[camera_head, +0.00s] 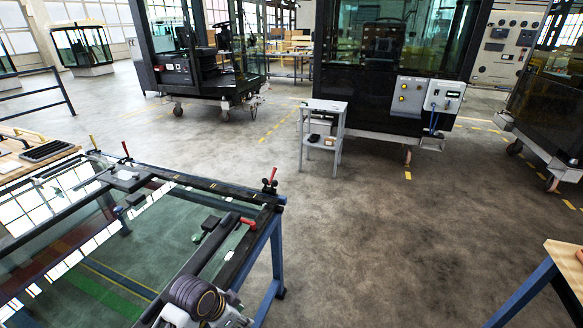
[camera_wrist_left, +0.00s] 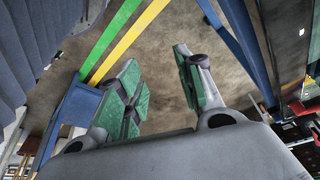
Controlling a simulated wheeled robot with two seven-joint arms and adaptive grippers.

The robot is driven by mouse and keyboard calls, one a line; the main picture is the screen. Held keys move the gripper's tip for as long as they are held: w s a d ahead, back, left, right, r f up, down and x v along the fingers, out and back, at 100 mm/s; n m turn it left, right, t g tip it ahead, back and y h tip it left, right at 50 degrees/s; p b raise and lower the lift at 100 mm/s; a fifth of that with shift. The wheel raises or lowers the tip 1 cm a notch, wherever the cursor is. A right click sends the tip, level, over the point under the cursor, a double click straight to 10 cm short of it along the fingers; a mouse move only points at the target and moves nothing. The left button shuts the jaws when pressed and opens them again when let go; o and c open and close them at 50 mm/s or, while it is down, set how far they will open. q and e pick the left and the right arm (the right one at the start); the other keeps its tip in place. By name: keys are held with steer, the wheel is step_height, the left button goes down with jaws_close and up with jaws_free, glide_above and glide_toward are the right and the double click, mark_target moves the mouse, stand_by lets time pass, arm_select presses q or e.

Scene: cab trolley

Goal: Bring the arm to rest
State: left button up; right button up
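My left gripper (camera_wrist_left: 158,75) shows in the left wrist view, with its two green-padded fingers spread apart and nothing between them. Behind the fingers I see grey floor and blue frame legs (camera_wrist_left: 232,45). In the head view part of my own arm (camera_head: 200,300), grey with a dark ribbed joint, shows at the bottom edge in front of the glass table. No gripper can be made out in the head view. My right gripper is in neither view.
A blue-framed table with a glass pane (camera_head: 160,215) and red-handled clamps (camera_head: 270,180) fills the lower left. A small grey step stand (camera_head: 324,107) stands before a dark glazed cab (camera_head: 385,60). A wooden-topped bench (camera_head: 567,262) is at the lower right. The middle floor is clear.

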arm_select(q)
steer(key=shift+s+a+r+n+y, duration=1)
steer(key=shift+s+a+n+y, duration=0.4)
steer(key=shift+s+a+n, duration=2.75)
steer(key=s+f, duration=0.3)
steer(key=f, duration=3.1)
steer(key=s+a+f, duration=0.2)
steer(key=s+f, duration=0.7)
steer(key=s, duration=0.2)
steer(key=s+a+f+g, duration=0.1)
steer(key=s+a+f, duration=0.1)
steer(key=s+f, duration=0.8)
steer(key=shift+s+a+m+g, duration=0.3)
steer(key=shift+s+m, duration=0.15)
steer(key=shift+s, duration=0.05)
